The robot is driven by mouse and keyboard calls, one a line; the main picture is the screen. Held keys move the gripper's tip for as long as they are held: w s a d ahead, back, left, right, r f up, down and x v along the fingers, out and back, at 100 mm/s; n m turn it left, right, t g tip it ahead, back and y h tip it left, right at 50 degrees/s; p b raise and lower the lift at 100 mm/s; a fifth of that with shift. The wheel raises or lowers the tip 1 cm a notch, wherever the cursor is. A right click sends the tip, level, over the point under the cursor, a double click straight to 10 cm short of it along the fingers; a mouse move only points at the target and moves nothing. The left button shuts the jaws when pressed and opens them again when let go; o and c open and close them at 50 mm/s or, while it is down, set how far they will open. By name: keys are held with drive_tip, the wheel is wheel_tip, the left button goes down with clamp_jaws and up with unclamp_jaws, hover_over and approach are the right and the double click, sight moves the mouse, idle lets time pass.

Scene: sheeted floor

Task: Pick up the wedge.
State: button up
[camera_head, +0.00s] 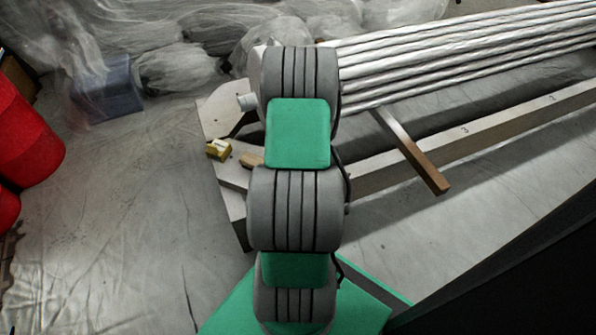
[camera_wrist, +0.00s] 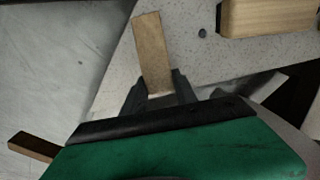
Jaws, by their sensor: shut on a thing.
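The wedge (camera_wrist: 151,48) is a tan wooden strip in the wrist view, narrow and tapering slightly. Its near end lies between the two dark fingers of my gripper (camera_wrist: 158,82), which are shut on it. Its far end sticks out beyond the fingertips over a pale speckled surface. I cannot tell whether the wedge touches that surface. In the head view my arm hides the gripper, and I cannot make out the held wedge for sure.
A pale wood block (camera_wrist: 268,14) and a brown piece (camera_wrist: 34,146) lie nearby. Silvery bars (camera_head: 450,50) and a brown beam (camera_head: 412,152) are at right; open floor (camera_head: 120,240) at left.

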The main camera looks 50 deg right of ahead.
clamp_jaws()
